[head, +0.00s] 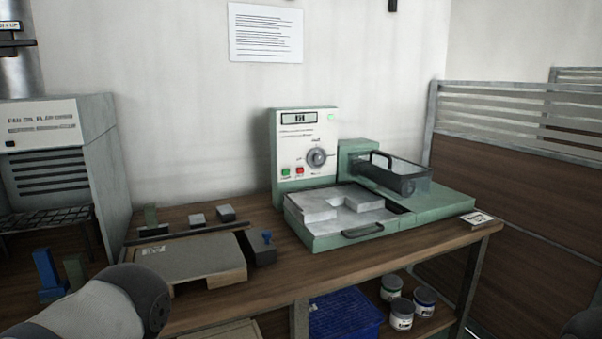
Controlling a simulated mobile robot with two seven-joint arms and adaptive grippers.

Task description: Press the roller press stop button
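The pale green roller press (430,204) stands on the right part of the wooden bench. Its upright control panel (305,146) has a display at the top and a round dial. The button labels are too small to read. Neither of my grippers is in view.
A flat board (190,258) and small blocks lie on the bench (400,247) left of the press. A grey-green cabinet (62,150) stands at the far left. A blue basket (345,316) and jars (402,313) sit on the lower shelf. A partition (510,190) stands right.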

